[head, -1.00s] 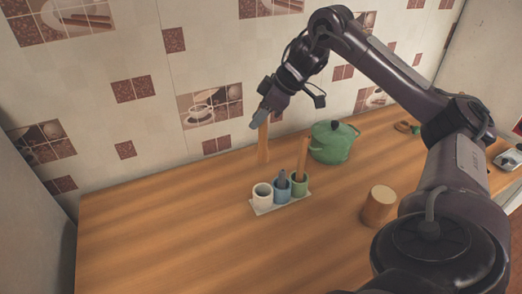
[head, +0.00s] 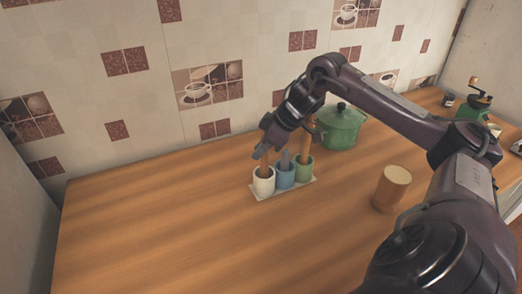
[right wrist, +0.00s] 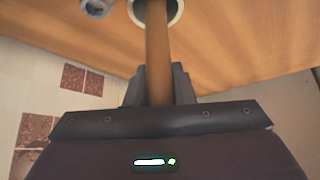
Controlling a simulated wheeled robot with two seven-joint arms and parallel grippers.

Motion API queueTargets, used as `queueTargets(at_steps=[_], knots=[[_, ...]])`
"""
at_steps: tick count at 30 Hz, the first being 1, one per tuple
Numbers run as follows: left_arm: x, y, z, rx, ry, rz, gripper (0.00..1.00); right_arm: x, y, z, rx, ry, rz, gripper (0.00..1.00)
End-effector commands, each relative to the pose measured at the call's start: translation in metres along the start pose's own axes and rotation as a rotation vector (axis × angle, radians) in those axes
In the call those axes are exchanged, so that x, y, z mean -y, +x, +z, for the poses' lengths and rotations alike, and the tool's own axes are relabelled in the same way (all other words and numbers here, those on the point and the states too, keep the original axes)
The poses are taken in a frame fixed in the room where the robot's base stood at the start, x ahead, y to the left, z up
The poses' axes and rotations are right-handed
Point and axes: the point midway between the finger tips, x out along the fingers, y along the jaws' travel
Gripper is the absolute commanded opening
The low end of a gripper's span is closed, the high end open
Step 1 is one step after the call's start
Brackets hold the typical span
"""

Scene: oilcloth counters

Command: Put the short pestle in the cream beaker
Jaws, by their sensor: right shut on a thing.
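My right gripper (head: 263,151) is shut on the upper part of a brown wooden pestle (head: 264,170). The pestle is near upright, with its lower end inside the mouth of the cream beaker (head: 263,187). In the right wrist view the pestle (right wrist: 157,45) runs from between the fingers (right wrist: 158,86) into the pale ring of the beaker (right wrist: 178,11). Its lower tip is hidden, so I cannot tell whether it touches the bottom. My left gripper is not in view.
A blue beaker (head: 285,178) with a grey pestle and a green beaker (head: 304,168) with a wooden one stand beside it on a pale tray (head: 262,196). A green pot (head: 340,130) is behind; a wooden cylinder (head: 390,190) is at right. The counter's left is clear.

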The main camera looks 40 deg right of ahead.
Motion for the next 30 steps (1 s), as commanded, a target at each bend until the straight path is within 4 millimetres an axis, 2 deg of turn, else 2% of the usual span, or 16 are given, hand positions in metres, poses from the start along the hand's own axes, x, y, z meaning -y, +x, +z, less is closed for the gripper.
queueTargets(at_steps=[12,13,18,26,30], knots=[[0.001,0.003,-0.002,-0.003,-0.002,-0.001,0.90,0.000,0.007,0.004,-0.002,0.000,0.000,0.00],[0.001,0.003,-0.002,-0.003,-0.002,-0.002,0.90,0.000,0.007,0.004,-0.001,0.000,0.000,0.23],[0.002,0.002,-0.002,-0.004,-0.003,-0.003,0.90,0.000,0.006,0.004,-0.002,0.000,0.000,0.44],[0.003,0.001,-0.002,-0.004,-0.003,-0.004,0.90,0.000,0.005,0.003,-0.002,0.000,0.000,0.44],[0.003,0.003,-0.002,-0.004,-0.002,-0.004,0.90,-0.001,-0.003,0.003,-0.003,-0.001,0.003,0.44]])
